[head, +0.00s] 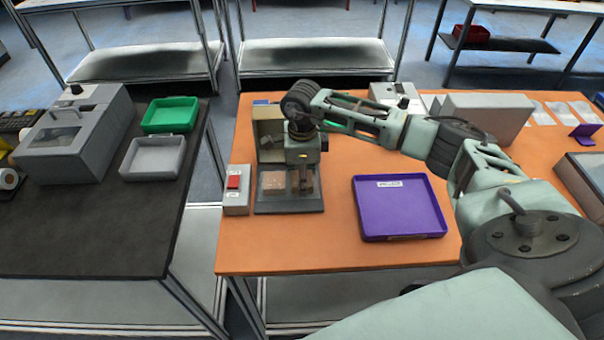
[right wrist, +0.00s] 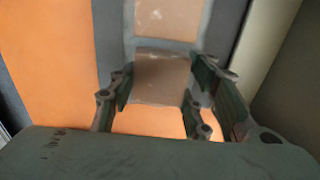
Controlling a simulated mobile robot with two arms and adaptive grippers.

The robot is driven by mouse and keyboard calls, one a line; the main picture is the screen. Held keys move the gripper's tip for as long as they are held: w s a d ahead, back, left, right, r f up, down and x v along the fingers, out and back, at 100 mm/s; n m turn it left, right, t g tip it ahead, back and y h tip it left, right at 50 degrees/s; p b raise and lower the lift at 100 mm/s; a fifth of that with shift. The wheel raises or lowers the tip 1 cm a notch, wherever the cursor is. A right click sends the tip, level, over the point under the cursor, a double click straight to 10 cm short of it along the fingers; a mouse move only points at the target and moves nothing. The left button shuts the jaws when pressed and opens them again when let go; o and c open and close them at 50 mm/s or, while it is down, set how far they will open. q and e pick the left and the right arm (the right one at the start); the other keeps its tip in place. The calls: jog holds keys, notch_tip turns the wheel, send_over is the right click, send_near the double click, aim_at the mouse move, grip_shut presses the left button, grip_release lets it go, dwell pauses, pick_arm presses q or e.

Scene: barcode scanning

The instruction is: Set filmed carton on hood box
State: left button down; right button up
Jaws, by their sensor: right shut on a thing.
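My right gripper (head: 303,182) reaches down into a small open-fronted grey and beige station (head: 268,128) on the orange table. In the right wrist view my gripper (right wrist: 158,88) is shut on a brown carton (right wrist: 162,75), with a finger on each side. A second brown carton (right wrist: 168,18) lies just beyond it; in the head view brown carton surface (head: 274,183) shows low in the station. Film on either carton is hard to make out. I cannot tell for sure which thing is the hood box. My left gripper is not in view.
A small grey box with a red top part (head: 234,183) stands left of the station. A purple tray (head: 400,208) lies to its right. A grey windowed machine (head: 75,135), a green tray (head: 171,114) and a grey tray (head: 153,158) sit on the dark left table. The front orange strip is clear.

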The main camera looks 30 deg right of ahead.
jog(key=shift+f, duration=0.15)
jog(key=o, duration=1.2)
jog(key=shift+o, duration=0.2)
jog(key=shift+r, duration=0.35)
notch_tip(320, 180, up, 12)
jog(key=b, duration=0.4)
jog(key=shift+f, duration=0.15)
